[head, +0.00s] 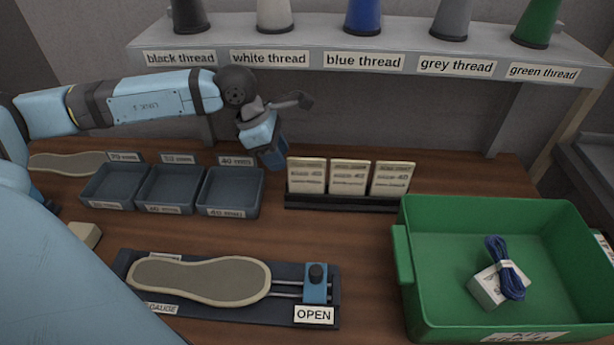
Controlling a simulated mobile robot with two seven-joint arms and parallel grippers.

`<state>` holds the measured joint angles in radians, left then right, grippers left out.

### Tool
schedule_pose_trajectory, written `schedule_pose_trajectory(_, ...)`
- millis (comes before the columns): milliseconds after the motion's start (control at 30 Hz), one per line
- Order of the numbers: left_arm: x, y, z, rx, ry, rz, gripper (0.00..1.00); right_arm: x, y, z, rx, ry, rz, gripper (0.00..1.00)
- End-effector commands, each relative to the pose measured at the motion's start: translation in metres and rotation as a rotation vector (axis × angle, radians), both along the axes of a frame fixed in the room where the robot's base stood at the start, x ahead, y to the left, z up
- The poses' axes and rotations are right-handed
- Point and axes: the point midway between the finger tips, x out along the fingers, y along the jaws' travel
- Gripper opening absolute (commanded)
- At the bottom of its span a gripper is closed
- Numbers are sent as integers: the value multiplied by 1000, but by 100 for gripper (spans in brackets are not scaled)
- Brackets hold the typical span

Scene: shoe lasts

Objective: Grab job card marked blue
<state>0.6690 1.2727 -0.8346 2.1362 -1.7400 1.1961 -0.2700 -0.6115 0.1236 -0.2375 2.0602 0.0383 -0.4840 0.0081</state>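Three cream job cards stand side by side in a black holder (345,203) on the table in the head view: a left card (307,175), a middle card (349,177) and a right card (390,178). Their print is too blurred to tell which is marked blue. My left gripper (274,163) points down just left of the left card, apart from it and above the table behind the right grey tray. Whether its fingers are open or shut does not show. My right gripper is not in view.
Three grey trays (230,212) stand left of the holder. A gauge (316,272) with a sole (200,280) and an OPEN label lies in front. A green bin (404,260) at right holds a white box with blue cord (505,268). A thread shelf (310,60) overhangs the back.

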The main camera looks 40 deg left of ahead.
Motion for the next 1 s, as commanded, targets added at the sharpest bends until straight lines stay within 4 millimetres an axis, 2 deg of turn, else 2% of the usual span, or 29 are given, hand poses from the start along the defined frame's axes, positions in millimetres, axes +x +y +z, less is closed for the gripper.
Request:
schedule_pose_trajectory(267, 10, -17, 1, -2, -1, -1, 38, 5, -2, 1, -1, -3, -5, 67)
schedule_pose_trajectory(467, 27, -45, 2, -2, -3, -4, 38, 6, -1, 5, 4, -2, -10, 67)
schedule_pose_trajectory(533, 28, -47, -12, 0, 3, -1, 38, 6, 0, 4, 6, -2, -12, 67)
schedule_pose_trajectory(633, 31, -50, -22, 1, 2, 0, 38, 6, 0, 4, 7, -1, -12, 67)
schedule_pose_trajectory(933, 32, -52, -28, 2, -1, -1, 38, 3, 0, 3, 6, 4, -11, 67)
schedule_pose_trajectory(967, 32, -52, -28, 2, -1, -1, 36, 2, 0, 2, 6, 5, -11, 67)
schedule_pose_trajectory(1000, 32, -52, -28, 2, -1, -1, 27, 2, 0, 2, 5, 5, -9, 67)
